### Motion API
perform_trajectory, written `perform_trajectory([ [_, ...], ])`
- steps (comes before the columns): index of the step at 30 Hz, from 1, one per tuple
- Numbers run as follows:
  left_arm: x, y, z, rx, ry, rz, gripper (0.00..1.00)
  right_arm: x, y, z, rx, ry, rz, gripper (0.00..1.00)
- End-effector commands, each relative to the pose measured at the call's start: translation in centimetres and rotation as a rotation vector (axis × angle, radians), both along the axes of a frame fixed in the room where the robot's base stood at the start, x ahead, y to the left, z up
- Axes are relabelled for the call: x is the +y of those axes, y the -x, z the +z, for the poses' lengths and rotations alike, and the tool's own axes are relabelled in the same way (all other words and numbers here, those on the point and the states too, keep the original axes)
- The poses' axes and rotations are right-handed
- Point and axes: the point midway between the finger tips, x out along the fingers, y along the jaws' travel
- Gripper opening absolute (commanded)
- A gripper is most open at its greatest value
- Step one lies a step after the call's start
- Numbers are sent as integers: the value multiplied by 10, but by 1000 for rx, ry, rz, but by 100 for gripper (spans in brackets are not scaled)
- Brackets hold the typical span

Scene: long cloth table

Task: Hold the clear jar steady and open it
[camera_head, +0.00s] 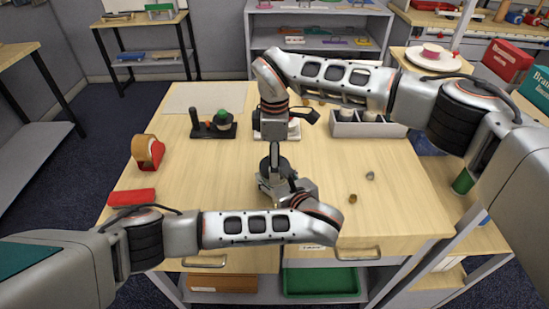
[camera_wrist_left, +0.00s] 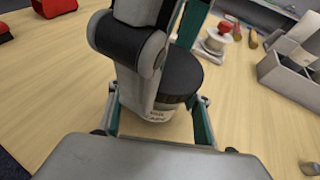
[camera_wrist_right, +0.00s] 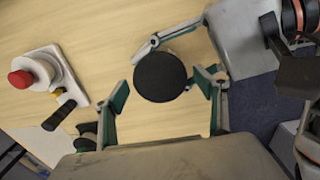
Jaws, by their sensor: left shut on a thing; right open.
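The jar stands near the middle of the table with its round black lid (camera_wrist_right: 160,77) on top. My left gripper (camera_wrist_left: 160,118) is shut on the jar body, a finger on each side. My right gripper (camera_wrist_right: 167,100) is above the jar, open, with its fingers apart on either side of the lid. In the head view my right gripper (camera_head: 275,152) hides part of the jar, and my left gripper (camera_head: 277,182) hides its lower part.
A red-topped button device (camera_wrist_right: 21,79) on a white base stands behind the jar. A grey compartment bin (camera_head: 367,129) is at back right, a tape dispenser (camera_head: 148,152) and red block (camera_head: 131,197) at left. Two small pieces (camera_head: 353,198) lie at right.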

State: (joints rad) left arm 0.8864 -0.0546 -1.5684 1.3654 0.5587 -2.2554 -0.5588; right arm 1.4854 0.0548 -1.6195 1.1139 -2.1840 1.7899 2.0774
Motion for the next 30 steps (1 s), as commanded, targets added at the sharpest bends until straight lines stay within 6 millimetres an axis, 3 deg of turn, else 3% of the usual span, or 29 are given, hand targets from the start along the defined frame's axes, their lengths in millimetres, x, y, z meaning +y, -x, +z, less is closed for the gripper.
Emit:
perform_trajectory([
  [1, 0, 0, 0, 1, 0, 0, 0, 0, 0, 0, 0, 0, 0, 72],
  [6, 0, 0, 0, 1, 0, 0, 0, 0, 0, 0, 0, 0, 0, 31],
  [14, 0, 0, 0, 0, 0, 0, 0, 0, 0, 0, -1, 1, 100, 31],
  [30, 0, 0, 0, 0, -1, 0, 0, 0, 0, 1, -2, 3, 1098, 31],
])
